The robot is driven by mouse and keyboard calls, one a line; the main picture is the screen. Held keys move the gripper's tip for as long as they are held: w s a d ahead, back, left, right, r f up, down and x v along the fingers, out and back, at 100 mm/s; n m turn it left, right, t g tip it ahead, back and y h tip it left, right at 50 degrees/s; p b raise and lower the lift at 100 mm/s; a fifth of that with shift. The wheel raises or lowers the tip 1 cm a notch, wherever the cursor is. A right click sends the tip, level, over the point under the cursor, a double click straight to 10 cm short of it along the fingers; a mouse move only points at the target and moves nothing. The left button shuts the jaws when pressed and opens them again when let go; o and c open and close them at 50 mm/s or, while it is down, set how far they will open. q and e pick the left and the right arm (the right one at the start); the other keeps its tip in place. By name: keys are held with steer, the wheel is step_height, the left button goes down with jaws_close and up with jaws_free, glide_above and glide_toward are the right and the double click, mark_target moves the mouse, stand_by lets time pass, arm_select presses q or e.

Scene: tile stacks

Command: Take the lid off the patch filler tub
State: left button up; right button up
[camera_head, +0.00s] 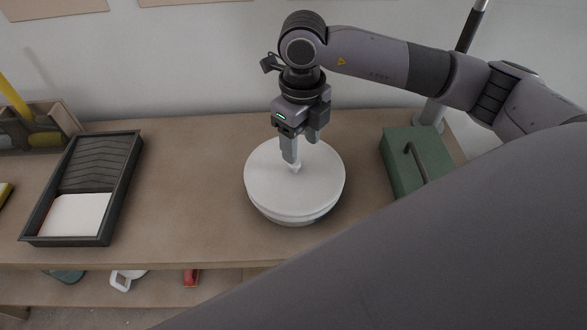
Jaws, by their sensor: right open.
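The patch filler tub (290,217) stands on the wooden bench, a round white tub. Its wide white lid (277,184) sits on top and covers the opening. A small pale knob (296,169) shows near the middle of the lid. My right gripper (301,151) points down over the lid from behind, with its fingers apart. One fingertip is close to the knob in the picture; I cannot tell whether it touches. My left gripper is out of view.
A black paint tray (128,178) with a white block in it lies at left. A green box with a dark handle (398,157) stands at right. The wooden bench (195,170) is clear between tray and tub. A lower shelf (223,288) holds small items.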

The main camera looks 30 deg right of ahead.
mark_target(294, 169)
steer(key=f, duration=0.2)
steer(key=a+f, duration=0.1)
steer(key=shift+w+f, duration=0.25)
steer(key=shift+f, duration=0.7)
jaws_close()
steer(key=shift+r, duration=0.1)
